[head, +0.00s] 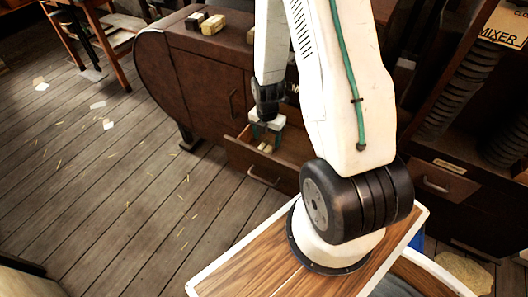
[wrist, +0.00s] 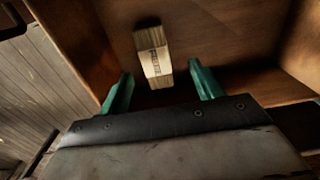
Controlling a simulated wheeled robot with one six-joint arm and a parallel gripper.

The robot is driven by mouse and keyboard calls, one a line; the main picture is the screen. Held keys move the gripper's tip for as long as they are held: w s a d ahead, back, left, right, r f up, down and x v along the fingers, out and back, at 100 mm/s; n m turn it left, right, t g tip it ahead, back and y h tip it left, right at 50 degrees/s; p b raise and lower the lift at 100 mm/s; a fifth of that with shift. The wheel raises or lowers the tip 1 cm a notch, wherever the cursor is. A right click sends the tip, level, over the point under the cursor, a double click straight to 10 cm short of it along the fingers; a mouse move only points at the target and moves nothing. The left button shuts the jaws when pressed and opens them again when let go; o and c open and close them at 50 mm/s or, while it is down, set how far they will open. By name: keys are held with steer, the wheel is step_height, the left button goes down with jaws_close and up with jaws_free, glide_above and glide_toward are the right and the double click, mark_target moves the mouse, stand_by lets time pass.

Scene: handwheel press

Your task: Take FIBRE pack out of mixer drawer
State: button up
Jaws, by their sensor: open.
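The mixer drawer (head: 240,158) is pulled out low in the brown cabinet. In the wrist view its wooden inside (wrist: 235,35) surrounds a pale, bundle-like pack (wrist: 153,50) with a light label band. The lettering is too small to read surely; it is the pack that fits the FIBRE pack. My gripper (head: 266,127) points down over the drawer, its green fingers apart. In the wrist view the pack lies ahead of and between the fingertips (wrist: 160,75), with a gap on both sides. In the head view a small pale part of the pack (head: 265,147) shows below the fingers.
Dark and pale blocks (head: 213,24) stand on the cabinet top (head: 225,43). A closed drawer (head: 445,183) and shelves of dark discs are at the right, with a cardboard MIXER box (head: 505,25) above. The plank floor (head: 110,190) at left is mostly open, with paper scraps.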

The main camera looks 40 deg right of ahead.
mark_target(264, 148)
steer(key=shift+w+a+f, duration=0.1)
steer(key=shift+a+f, duration=0.05)
steer(key=shift+f, duration=1.05)
steer(key=shift+w+a+f, duration=0.1)
steer(key=shift+w+f, duration=0.05)
steer(key=shift+f, duration=1)
steer(key=shift+w+a+f, duration=0.1)
steer(key=shift+a+f, duration=0.05)
steer(key=shift+f, duration=1.05)
steer(key=c, duration=1.1)
